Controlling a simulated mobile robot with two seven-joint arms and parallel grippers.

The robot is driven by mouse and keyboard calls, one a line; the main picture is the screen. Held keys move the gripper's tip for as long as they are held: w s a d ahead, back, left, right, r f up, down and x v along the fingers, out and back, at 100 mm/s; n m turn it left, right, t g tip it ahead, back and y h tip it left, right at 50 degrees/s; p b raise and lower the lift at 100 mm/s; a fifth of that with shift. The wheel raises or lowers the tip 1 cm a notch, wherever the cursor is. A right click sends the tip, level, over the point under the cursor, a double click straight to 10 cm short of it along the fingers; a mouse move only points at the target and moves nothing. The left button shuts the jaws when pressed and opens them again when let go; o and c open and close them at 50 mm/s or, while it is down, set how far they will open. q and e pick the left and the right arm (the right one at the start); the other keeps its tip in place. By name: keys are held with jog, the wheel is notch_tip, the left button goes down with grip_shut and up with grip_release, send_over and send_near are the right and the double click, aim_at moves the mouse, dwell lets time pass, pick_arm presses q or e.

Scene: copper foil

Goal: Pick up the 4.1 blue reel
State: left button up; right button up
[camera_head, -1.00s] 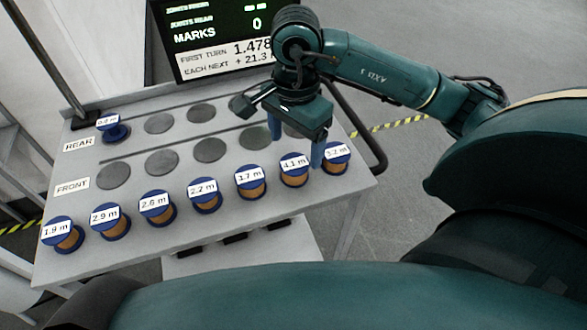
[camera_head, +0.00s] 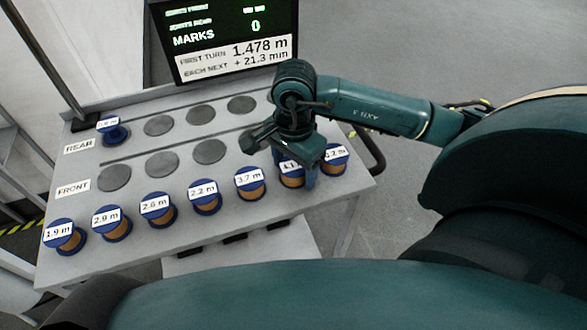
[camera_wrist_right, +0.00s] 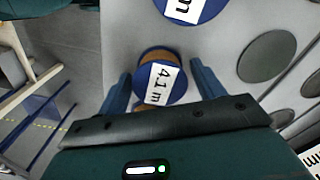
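The 4.1 blue reel (camera_head: 291,182), with copper winding and a white label, stands in the front row near the table's right end. My right gripper (camera_head: 294,172) is above it, pointing down, and partly hides its label. In the right wrist view the reel (camera_wrist_right: 160,83) reads "4.1 m" and lies between the two blue fingers of my right gripper (camera_wrist_right: 162,88). A gap shows on each side, so the gripper is open around it, not touching. My left gripper is not in view.
Close neighbours are the 3.7 m reel (camera_head: 250,184) on the left and another reel (camera_head: 333,160) on the right, its label partly covered. Several more reels run leftward along the front. Empty grey discs (camera_head: 208,151) lie behind. A screen (camera_head: 225,40) stands at the back.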

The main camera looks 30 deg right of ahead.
jog(key=c, duration=0.8)
